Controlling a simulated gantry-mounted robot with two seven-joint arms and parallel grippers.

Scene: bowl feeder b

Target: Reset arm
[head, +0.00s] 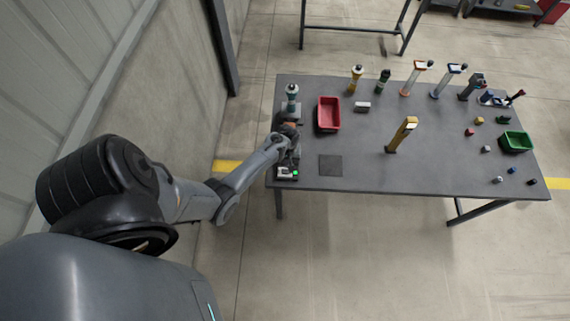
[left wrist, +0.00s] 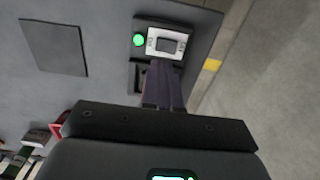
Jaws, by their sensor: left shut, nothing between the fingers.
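My left arm reaches in from the left in the head view. Its gripper (head: 289,160) is at the left end of the dark table (head: 350,182), by a small device with a green light (head: 287,173). In the left wrist view the shut, empty fingers (left wrist: 163,82) point at this device, close to its white plate with a dark rectangular part (left wrist: 167,45). The green light (left wrist: 139,40) is lit. I cannot tell whether the fingers touch the device. My right gripper is not in view.
A dark square pad (head: 330,166) lies right of the device. A red bin (head: 328,114) stands behind it, and a green bin (head: 516,141) at the far right. A yellow-topped post (head: 402,135) stands mid-table. Several tall fixtures line the back edge. Small blocks lie at the right.

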